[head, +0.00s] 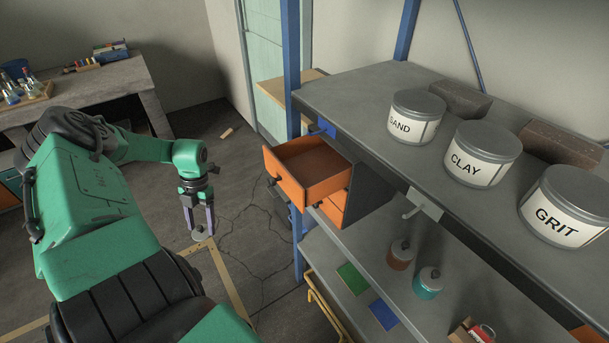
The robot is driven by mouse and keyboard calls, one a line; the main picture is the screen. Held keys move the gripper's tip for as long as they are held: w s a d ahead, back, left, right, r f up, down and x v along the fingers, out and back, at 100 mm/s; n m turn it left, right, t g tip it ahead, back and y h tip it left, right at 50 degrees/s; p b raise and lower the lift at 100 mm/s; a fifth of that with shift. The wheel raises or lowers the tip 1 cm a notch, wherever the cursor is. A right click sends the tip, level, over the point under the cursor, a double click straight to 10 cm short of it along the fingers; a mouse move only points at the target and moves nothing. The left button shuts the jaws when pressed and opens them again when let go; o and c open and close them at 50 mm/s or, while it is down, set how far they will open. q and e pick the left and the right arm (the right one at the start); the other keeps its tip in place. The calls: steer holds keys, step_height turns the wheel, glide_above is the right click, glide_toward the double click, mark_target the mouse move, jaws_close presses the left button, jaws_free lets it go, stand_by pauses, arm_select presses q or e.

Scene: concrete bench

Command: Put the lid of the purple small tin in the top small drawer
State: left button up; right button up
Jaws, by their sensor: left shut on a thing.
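My left gripper (200,229) is shut on a small round grey lid (200,235), held at its fingertips. It hangs above the floor to the left of the bench, apart from the drawers. The top small drawer (312,171) is orange, pulled open under the bench top, and looks empty inside. I cannot make out a purple small tin in this view. My right gripper is not in view.
Below the open drawer is another orange drawer (333,208). The bench top (340,88) holds large tins marked SAND (416,117), CLAY (482,155) and GRIT (566,207). A brown tin (401,256) and a teal tin (427,285) stand on the lower shelf.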

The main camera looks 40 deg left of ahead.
arm_select(q)
steer(key=w+a+r+n+t+h+p, duration=0.1)
steer(key=w+a+r+n+t+h, duration=0.2)
steer(key=w+r+n, duration=1.45)
steer(key=w+d+r+n+t+y, duration=0.25)
steer(key=w+d+r+n, duration=0.3)
steer(key=w+r, duration=0.3)
steer(key=p, duration=0.6)
glide_above(307, 176)
steer(key=s, duration=0.1)
steer(key=f, duration=0.8)
steer(key=shift+a+p, duration=0.3)
steer(key=shift+a, duration=0.1)
steer(key=o, duration=1.5)
steer(key=shift+c, duration=0.2)
steer(key=shift+r, duration=0.15)
